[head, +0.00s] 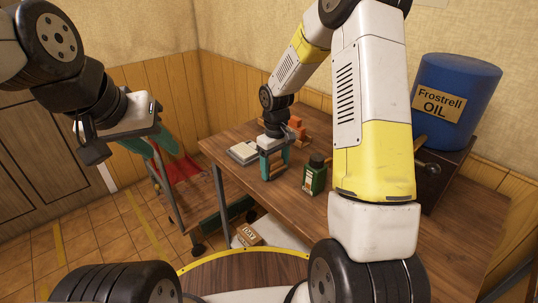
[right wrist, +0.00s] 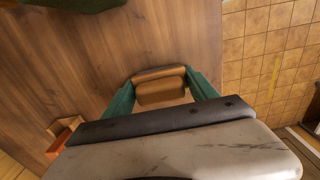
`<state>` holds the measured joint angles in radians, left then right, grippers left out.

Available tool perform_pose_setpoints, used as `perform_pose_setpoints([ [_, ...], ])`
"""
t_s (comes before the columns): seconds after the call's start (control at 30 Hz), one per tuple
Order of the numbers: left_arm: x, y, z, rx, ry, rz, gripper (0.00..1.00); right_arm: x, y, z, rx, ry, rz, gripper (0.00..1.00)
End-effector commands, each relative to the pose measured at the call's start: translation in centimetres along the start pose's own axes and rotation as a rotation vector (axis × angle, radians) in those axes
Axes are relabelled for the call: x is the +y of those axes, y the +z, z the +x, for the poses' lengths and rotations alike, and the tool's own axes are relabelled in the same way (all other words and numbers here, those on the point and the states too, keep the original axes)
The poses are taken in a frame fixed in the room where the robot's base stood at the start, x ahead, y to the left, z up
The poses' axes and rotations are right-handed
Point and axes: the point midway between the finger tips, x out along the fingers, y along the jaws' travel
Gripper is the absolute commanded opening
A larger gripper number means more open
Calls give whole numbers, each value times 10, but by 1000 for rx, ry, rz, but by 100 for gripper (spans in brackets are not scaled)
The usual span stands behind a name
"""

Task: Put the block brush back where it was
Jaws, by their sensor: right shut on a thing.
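The block brush (right wrist: 160,88) is a brown wooden block held between the teal fingers of my right gripper (right wrist: 162,98). In the head view my right gripper (head: 274,166) points down over the wooden table (head: 232,138), left of the green bottle, with a bit of brown between its fingers. The brush's lower side is hidden, and I cannot tell whether it touches the table. My left gripper (head: 172,140) is at the left, away from the table, above a red cart; its teal fingers are partly hidden and their gap cannot be judged.
A green bottle (head: 314,176) stands close right of my right gripper. A pale flat block (head: 243,152) lies left of it, and orange parts (head: 297,125) lie behind. A blue oil drum (head: 456,98) stands at the back right. The red cart (head: 186,168) stands left of the table.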

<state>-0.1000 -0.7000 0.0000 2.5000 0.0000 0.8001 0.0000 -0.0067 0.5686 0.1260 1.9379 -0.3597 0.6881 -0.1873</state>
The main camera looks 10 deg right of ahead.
Motion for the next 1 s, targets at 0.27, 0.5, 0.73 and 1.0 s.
perform_pose_setpoints([
  [0.27,0,0,0,0,0,0,36,0,0,2,0,0,0,88],
  [0.5,0,0,0,0,0,0,36,0,0,2,0,0,0,88],
  [0.73,0,0,0,0,0,0,36,1,-1,-22,3,3,0,88],
  [1.0,0,0,0,0,0,0,36,1,-1,-80,4,2,1,88],
])
